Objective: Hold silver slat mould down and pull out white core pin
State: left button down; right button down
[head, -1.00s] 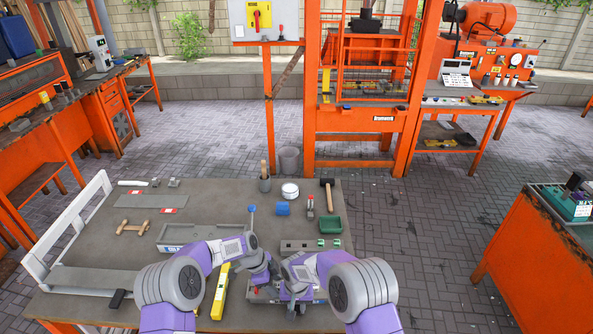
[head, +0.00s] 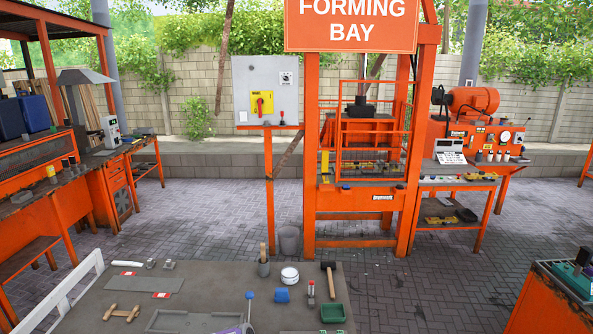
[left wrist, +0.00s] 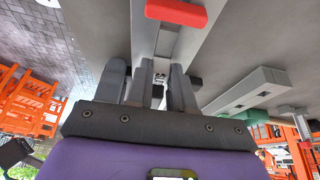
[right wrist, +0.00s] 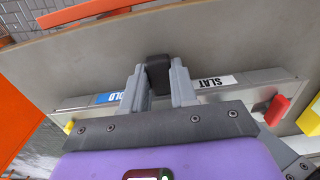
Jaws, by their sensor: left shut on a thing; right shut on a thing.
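The silver slat mould (right wrist: 215,92) lies on the grey table in the right wrist view, with a "SLAT" label and a blue label on it. My right gripper (right wrist: 159,82) is shut on the black block (right wrist: 158,72) at the middle of the mould. In the left wrist view, the mould (left wrist: 195,45) runs away from my left gripper (left wrist: 160,80), with a red piece (left wrist: 176,12) across it. My left gripper is shut at the mould's end on a small part, seemingly the core pin, mostly hidden between the fingers. The head view does not show the mould.
A long grey block (left wrist: 250,90) lies right of the mould in the left wrist view.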

pick_arm(q)
jog(key=shift+r, duration=4)
pick_arm(e)
jog(key=c, duration=0.8)
grip_release()
pick_arm(q)
notch_tip(320, 180, up, 4)
jog(key=p, duration=0.4)
jog(key=shift+r, duration=0.2)
pick_arm(e)
notch_tip(320, 180, up, 18)
jog(key=shift+r, duration=0.25)
